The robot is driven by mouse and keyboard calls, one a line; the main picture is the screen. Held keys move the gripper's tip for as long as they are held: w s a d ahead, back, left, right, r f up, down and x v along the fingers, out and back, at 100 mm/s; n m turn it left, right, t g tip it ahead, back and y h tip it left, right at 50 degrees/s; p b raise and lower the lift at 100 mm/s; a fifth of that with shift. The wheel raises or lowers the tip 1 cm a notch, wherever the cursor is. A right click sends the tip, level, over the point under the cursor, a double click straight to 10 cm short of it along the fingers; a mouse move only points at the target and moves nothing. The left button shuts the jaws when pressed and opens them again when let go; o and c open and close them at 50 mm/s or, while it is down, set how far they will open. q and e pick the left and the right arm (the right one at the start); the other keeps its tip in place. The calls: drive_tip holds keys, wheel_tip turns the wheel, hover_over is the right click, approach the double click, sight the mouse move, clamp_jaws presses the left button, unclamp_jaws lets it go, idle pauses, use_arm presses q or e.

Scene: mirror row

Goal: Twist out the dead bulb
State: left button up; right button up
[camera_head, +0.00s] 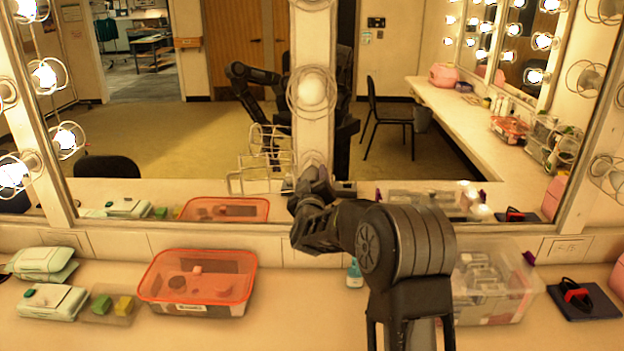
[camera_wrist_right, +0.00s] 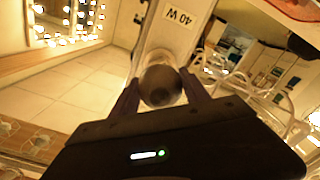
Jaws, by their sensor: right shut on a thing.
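My right arm reaches forward to the light post (camera_head: 311,140) between the two mirrors. My right gripper (camera_head: 313,180) is at the lower part of this post, and the arm hides most of what it holds. In the right wrist view, the fingers of the right gripper (camera_wrist_right: 162,92) are shut on a dark grey, unlit bulb (camera_wrist_right: 160,80), one finger on each side. The bulb is in front of the post, below a "40 W" label (camera_wrist_right: 180,17). A pale round bulb (camera_head: 312,91) in a wire guard is higher on the same post. My left gripper is not in view.
Open wire guards (camera_head: 250,178) show left of the gripper; some may be reflections. On the counter are an orange-rimmed tub (camera_head: 198,302), a clear bin (camera_head: 510,305), a small teal bottle (camera_head: 355,274) and a dark pad (camera_head: 597,302). Lit bulbs (camera_head: 66,139) line the left side.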

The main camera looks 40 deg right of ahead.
drive_tip(key=shift+s+a, duration=0.1)
drive_tip(key=shift+s, duration=0.05)
drive_tip(key=v, duration=0.6)
drive_tip(key=shift+s+a, duration=0.15)
drive_tip(key=shift+a, duration=0.05)
idle(1.2)
